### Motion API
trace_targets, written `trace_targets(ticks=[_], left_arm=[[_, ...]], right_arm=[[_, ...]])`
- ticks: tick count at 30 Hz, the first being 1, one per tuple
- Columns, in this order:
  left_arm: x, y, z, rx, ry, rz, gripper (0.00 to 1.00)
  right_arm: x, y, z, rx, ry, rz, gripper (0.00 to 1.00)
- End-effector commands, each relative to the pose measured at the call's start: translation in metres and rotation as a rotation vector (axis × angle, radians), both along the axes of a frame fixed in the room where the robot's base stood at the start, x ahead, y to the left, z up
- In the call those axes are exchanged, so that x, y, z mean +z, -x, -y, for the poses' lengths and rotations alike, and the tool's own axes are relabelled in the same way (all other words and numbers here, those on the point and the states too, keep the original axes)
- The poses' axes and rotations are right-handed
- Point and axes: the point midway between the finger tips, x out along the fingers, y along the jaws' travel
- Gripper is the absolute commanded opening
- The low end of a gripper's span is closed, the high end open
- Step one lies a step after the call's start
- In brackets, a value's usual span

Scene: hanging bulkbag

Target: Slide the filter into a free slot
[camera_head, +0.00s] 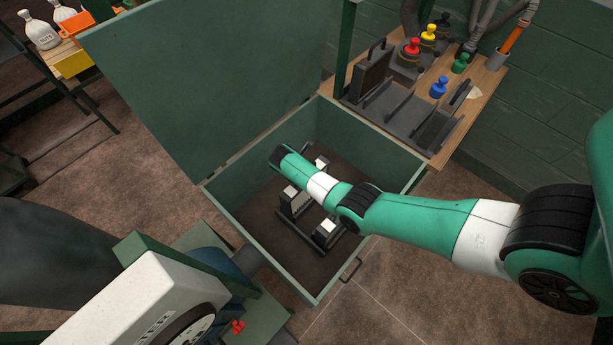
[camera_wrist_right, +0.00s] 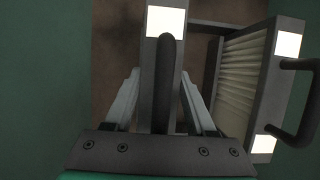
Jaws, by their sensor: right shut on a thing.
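My right arm reaches over the open green box. In the right wrist view my right gripper (camera_wrist_right: 164,100) is shut on the dark handle of a grey-framed filter (camera_wrist_right: 165,21) with a white patch on its end. The filter is inside the box. A second filter (camera_wrist_right: 243,75) with pale pleats, white patches and its own handle stands at the right of that view. In the head view white-patched filter parts (camera_head: 326,232) show around my wrist, which hides the right gripper. A grey rack with slots (camera_head: 405,118) lies on the wooden bench at the right. My left gripper is not in view.
The green box (camera_head: 225,215) has high walls close around the filters, and its lid (camera_head: 205,85) stands open behind it. Red, yellow, green and blue knobs (camera_head: 438,88) stand around the rack. A white machine (camera_head: 140,310) is in the left foreground.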

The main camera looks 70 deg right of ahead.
Motion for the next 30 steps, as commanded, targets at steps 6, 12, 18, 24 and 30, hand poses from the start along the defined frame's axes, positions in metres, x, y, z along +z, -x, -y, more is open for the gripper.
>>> trace_targets(ticks=[6, 12, 18, 24, 30], left_arm=[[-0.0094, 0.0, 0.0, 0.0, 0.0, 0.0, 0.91], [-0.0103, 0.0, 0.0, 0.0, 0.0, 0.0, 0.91], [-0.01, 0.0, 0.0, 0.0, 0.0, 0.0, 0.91], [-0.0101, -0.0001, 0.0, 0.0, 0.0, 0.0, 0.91], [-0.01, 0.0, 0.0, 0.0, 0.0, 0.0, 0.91]], right_arm=[[-0.0099, -0.0005, 0.0003, 0.0, 0.001, 0.001, 0.0], [-0.0111, -0.0005, 0.0003, 0.0, 0.001, 0.001, 0.0], [-0.0108, -0.0005, 0.0003, 0.0, 0.001, 0.001, 0.67], [-0.0111, -0.0003, 0.0002, 0.0, 0.0, 0.001, 0.91], [-0.0116, 0.0003, -0.0003, 0.001, 0.0, -0.001, 0.91]])
